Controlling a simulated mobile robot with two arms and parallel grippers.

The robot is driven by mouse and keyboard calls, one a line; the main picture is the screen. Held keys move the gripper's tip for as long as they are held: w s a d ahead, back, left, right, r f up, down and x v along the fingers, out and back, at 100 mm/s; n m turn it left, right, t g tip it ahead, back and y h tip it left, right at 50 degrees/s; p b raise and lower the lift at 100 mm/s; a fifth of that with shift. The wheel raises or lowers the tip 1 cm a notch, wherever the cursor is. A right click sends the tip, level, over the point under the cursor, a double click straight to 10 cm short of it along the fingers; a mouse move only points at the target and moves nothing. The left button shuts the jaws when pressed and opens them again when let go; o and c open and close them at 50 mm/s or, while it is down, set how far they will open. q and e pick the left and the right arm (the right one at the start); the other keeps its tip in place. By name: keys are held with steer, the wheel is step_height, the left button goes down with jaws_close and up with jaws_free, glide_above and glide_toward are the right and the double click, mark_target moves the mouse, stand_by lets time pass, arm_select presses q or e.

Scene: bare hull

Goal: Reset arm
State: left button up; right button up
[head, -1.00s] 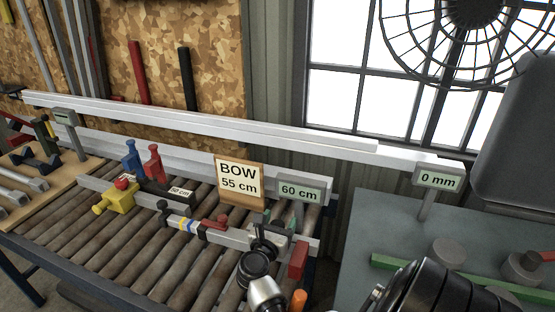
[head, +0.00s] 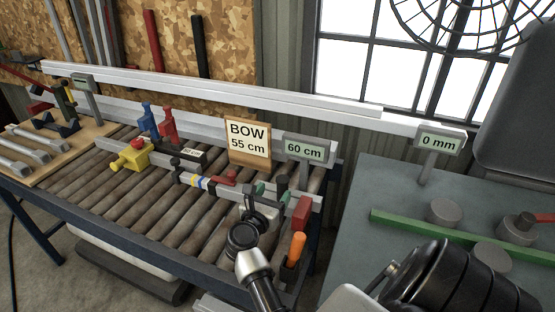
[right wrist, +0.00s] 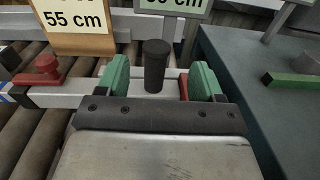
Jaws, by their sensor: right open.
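My right gripper (head: 270,191) is low over the front right end of the roller bench, beside a silver bar clamp (head: 212,186). In the right wrist view its two green fingers (right wrist: 159,80) stand wide apart. A black upright handle (right wrist: 155,66) on the clamp lies between them in the picture, with a visible gap on each side. A red clamp handle (right wrist: 37,72) is left of the fingers. My left gripper is not in view.
A BOW 55 cm sign (head: 247,143) and a 60 cm sign (head: 305,148) stand just behind the gripper. A long white beam (head: 250,98) runs behind them to a 0 mm display (head: 439,142). A grey table (head: 390,185) with a green bar (head: 420,232) is at right.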

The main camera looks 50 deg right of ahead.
steer(key=w+a+r+n+t+y, duration=0.1)
steer(key=a+r+n+t+y, duration=0.2)
steer(key=a+n+t+y, duration=0.7)
steer(key=w+a+r+n+t+y, duration=0.1)
steer(key=a+r+n+t+y, duration=0.3)
steer(key=n, duration=1.3)
steer(key=s+a+f+n+g+y, duration=0.7)
steer(key=s+a+f+n+g, duration=0.3)
steer(key=n, duration=0.8)
steer(key=s+d+f+n+g+h, duration=0.2)
steer(key=s+f+n+g, duration=0.15)
steer(key=s, duration=0.45)
steer(key=s+d+f+n+g+h, duration=0.1)
steer(key=s+f+n+g+h, duration=0.2)
steer(key=s, duration=0.4)
step_height(320, 180, down, 23)
steer(key=g+y, duration=0.1)
steer(key=s+d+f+g, duration=0.1)
steer(key=s+d+f, duration=0.1)
steer(key=s+f, duration=1.4)
step_height(320, 180, down, 2)
steer(key=shift+s+d+f+n+g, duration=0.2)
steer(key=shift+s+d+n+g, duration=0.15)
steer(key=shift+d+n, duration=0.1)
